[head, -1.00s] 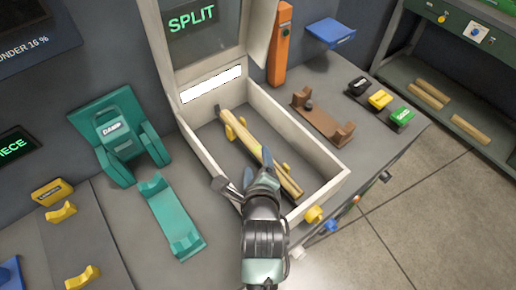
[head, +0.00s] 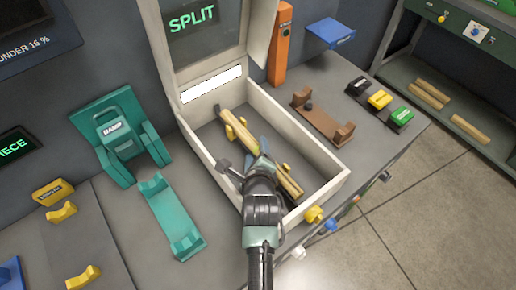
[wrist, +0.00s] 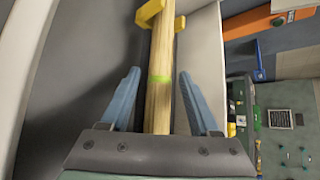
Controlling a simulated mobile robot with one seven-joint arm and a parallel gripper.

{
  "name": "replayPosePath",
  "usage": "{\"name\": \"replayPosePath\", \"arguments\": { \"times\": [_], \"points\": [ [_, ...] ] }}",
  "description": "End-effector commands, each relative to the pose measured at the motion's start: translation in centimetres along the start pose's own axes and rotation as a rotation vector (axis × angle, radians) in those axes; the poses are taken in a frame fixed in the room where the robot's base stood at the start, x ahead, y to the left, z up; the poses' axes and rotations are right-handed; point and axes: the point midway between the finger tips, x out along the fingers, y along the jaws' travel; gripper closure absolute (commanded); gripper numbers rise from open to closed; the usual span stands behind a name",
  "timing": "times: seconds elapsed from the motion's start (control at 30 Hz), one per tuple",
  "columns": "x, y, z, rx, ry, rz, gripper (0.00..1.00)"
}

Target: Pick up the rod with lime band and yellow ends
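A pale wooden rod (head: 238,127) lies slantwise inside the open white box marked SPLIT (head: 320,154), resting on yellow supports (head: 286,168). In the wrist view the rod (wrist: 160,105) runs lengthwise between the fingers and shows a lime band (wrist: 160,78). Its ends are hidden or cut off there, so I cannot tell their colour. My gripper (head: 257,145) is over the middle of the rod. Its blue fingers (wrist: 158,85) are open, one on each side of the rod, with gaps on both sides.
The box walls stand close around my gripper. A teal DAMP stand (head: 118,135) and teal cradle (head: 168,215) are left; a brown cradle (head: 322,117) and black, yellow and green blocks (head: 380,99) are right. More rods (head: 428,94) lie on a shelf at far right.

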Motion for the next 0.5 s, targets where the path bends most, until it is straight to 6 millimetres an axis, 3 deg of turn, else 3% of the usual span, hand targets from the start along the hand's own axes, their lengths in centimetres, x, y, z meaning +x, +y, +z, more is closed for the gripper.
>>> {"name": "replayPosePath", "arguments": {
  "times": [0.07, 0.3, 0.5],
  "points": [
    [-0.01, 0.01, -0.01, 0.000, 0.000, 0.000, 0.54],
    [-0.03, 0.01, -0.01, 0.000, 0.000, 0.000, 0.98],
    [-0.04, -0.07, 0.04, 0.000, -0.001, -0.001, 1.00]
  ]
}}
